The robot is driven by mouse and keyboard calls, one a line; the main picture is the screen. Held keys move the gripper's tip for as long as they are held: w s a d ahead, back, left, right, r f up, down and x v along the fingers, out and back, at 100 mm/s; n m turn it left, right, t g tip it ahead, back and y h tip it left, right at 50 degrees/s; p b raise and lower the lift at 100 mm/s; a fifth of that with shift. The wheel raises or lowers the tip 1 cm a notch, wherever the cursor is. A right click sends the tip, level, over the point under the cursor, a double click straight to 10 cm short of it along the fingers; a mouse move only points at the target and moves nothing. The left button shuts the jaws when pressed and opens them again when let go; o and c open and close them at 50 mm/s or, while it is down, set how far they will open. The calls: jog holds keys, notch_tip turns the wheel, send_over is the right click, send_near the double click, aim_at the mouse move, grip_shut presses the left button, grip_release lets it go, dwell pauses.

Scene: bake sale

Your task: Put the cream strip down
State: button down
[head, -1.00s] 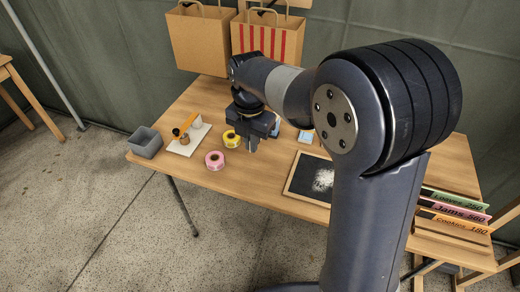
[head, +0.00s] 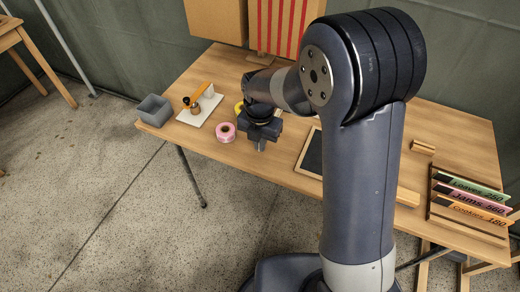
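I cannot make out a cream strip in the head view. My gripper (head: 261,146) points down over the front part of the wooden table (head: 275,172), just right of the pink tape roll (head: 226,132). The fingertips are small and close together, and I cannot tell whether they are open, shut or holding something thin. A rack (head: 468,226) at the table's right end holds a green card (head: 473,187), a pink card (head: 478,198) and an orange card (head: 480,213) with prices. My arm hides part of the table's middle.
A yellow tape roll (head: 238,108) is partly hidden behind my gripper. Left of it are a white board (head: 194,116) with an orange-handled tool (head: 200,92) and a grey bin (head: 154,110). A framed blackboard (head: 313,153) lies right of my gripper. A small wooden block (head: 423,148) lies farther right.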

jog(key=shift+f, duration=1.8)
jog(key=shift+f, duration=0.1)
jog(key=c, duration=1.6)
grip_release()
notch_tip(320, 180, up, 12)
jog(key=shift+r, duration=0.15)
